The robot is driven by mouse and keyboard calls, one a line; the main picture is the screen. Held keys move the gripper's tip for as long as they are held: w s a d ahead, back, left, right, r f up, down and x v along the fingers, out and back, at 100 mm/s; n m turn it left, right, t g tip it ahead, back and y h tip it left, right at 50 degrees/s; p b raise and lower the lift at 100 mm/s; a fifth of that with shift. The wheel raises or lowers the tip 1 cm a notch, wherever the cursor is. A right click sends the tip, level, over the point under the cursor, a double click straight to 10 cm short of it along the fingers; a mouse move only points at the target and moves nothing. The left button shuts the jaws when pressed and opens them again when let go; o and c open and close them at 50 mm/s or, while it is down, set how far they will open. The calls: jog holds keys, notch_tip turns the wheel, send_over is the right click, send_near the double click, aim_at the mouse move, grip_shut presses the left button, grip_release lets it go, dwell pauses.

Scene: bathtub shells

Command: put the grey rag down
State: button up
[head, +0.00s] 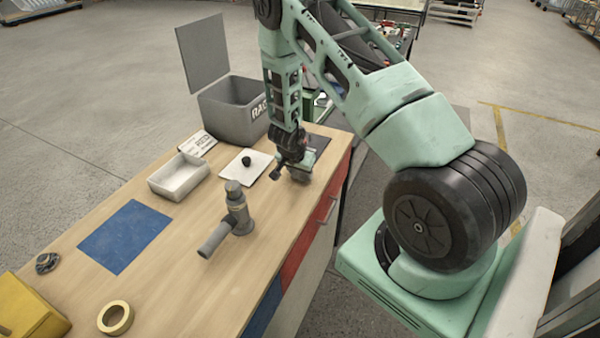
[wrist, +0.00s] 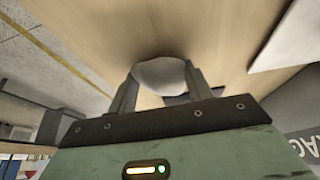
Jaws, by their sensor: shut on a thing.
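The grey rag (wrist: 160,75) is a pale, rounded bundle between the two fingers of my gripper (wrist: 158,92) in the wrist view. The gripper is shut on it. In the head view my gripper (head: 300,172) is low at the right edge of the wooden workbench (head: 175,265), right of the white sheet. The rag cannot be told apart from the gripper there. Bare wood shows behind the rag in the wrist view; I cannot tell whether it touches the bench. A grey bin (head: 225,112) with a raised lid and partly hidden lettering stands behind and left of the gripper.
A white sheet (head: 238,172) bears a small black object (head: 246,161). A white tray (head: 165,188), a grey pipe-like fitting (head: 236,208), a blue mat (head: 125,236), a yellow ring (head: 115,318) and a yellow box (head: 30,310) are on the bench. Bare wood lies between them.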

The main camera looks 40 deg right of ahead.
jog(key=o, duration=0.6)
jog(key=shift+f, duration=0.15)
jog(key=o, duration=0.4)
